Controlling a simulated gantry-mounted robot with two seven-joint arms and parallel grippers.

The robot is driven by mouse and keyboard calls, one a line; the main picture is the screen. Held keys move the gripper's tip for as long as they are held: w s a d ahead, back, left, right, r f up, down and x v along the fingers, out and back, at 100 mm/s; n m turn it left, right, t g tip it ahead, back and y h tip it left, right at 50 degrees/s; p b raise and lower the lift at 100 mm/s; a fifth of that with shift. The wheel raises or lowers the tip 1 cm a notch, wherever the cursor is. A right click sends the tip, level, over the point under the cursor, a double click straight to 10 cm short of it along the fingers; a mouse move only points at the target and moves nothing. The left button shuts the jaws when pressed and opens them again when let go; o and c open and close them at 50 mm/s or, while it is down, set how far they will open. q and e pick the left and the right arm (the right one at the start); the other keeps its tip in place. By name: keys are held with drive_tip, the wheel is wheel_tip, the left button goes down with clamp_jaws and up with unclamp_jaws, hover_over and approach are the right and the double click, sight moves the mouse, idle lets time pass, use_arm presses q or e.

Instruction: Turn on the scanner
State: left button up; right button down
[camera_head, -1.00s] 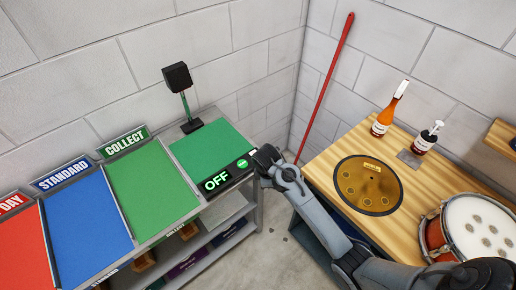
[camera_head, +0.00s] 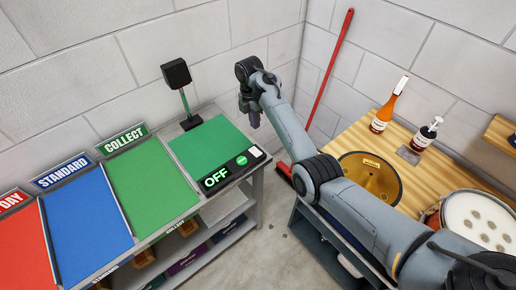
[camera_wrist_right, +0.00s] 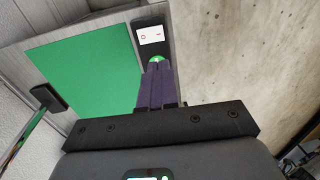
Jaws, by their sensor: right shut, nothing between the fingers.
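The scanner station has a green pad (camera_head: 208,144) with a black front panel (camera_head: 230,172) that reads OFF in lit green letters. A round green button (camera_head: 242,161) and a white rocker switch (camera_head: 255,152) sit at the panel's right end. A black scanner head (camera_head: 176,73) stands on a post behind the pad. My right gripper (camera_head: 254,122) points down, raised to the right of the pad. In the right wrist view its purple fingers (camera_wrist_right: 158,88) are shut and empty, overlapping the panel just below the green button (camera_wrist_right: 157,58); the switch (camera_wrist_right: 150,35) shows beyond. My left gripper is not seen.
Green COLLECT (camera_head: 150,185), blue STANDARD (camera_head: 85,215) and red (camera_head: 25,245) trays lie left of the pad. A wooden bench (camera_head: 425,165) at right holds a brass disc, two bottles and a drum. A red-handled broom (camera_head: 330,70) leans in the corner.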

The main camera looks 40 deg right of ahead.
sight(258, 154)
drive_tip(key=shift+f, duration=0.15)
drive_tip(key=f, duration=0.4)
drive_tip(key=s+f, duration=0.1)
drive_tip(key=f, duration=0.8)
drive_tip(key=shift+s+f, duration=0.35)
drive_tip(key=shift+s, duration=0.05)
drive_tip(key=shift+p, duration=0.6)
drive_tip(key=shift+f, duration=0.2)
drive_tip(key=shift+b, duration=0.35)
